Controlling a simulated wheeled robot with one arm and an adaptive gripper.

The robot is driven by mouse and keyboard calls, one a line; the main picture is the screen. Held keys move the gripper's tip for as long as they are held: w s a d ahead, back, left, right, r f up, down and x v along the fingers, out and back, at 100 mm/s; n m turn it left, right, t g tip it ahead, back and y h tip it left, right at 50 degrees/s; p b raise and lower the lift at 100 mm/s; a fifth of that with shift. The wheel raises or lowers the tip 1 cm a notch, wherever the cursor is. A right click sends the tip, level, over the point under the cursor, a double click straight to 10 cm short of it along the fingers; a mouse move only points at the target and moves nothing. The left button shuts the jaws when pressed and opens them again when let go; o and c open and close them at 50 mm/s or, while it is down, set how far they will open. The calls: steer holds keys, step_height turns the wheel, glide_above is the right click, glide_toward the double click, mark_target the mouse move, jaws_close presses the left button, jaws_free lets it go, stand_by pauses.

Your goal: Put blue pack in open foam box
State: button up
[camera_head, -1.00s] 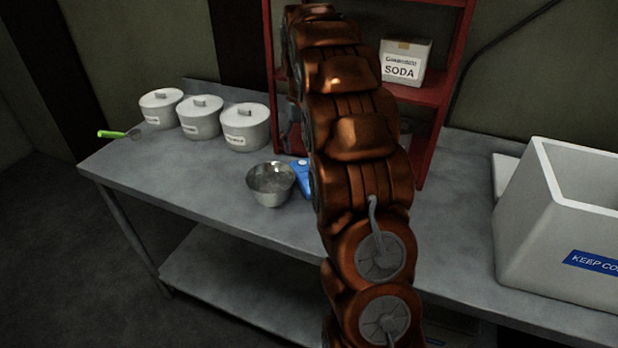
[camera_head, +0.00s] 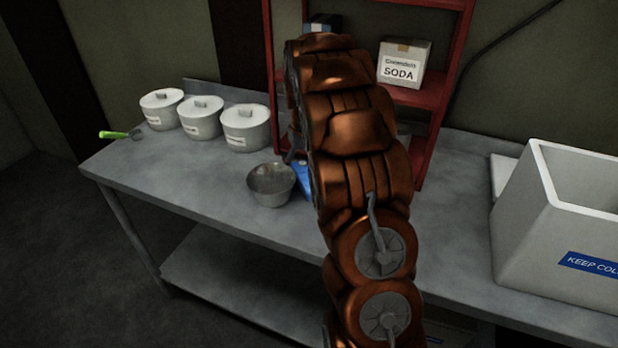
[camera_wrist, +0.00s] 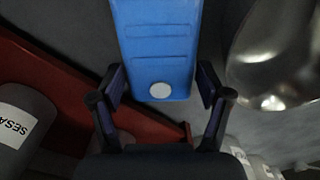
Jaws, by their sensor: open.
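The blue pack (camera_head: 303,178) lies on the metal table beside the bowl, mostly hidden behind my arm in the head view. In the wrist view the blue pack (camera_wrist: 155,45) shows ridges and a white round cap at its near end. My gripper (camera_wrist: 162,92) is open, with one finger on each side of the pack's capped end; I cannot tell whether they touch it. In the head view the gripper is largely hidden by my arm. The white foam box (camera_head: 545,215), labelled "KEEP COLD", stands open at the right end of the table.
A metal bowl (camera_head: 271,184) stands close to the pack and shows in the wrist view (camera_wrist: 275,60). A red shelf (camera_head: 432,95) with a soda box (camera_head: 404,63) rises behind. Several white lidded pots (camera_head: 246,127) and a green-handled scoop (camera_head: 120,134) are at left.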

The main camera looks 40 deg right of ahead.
steer(key=c, duration=1.2)
steer(key=shift+r, duration=0.1)
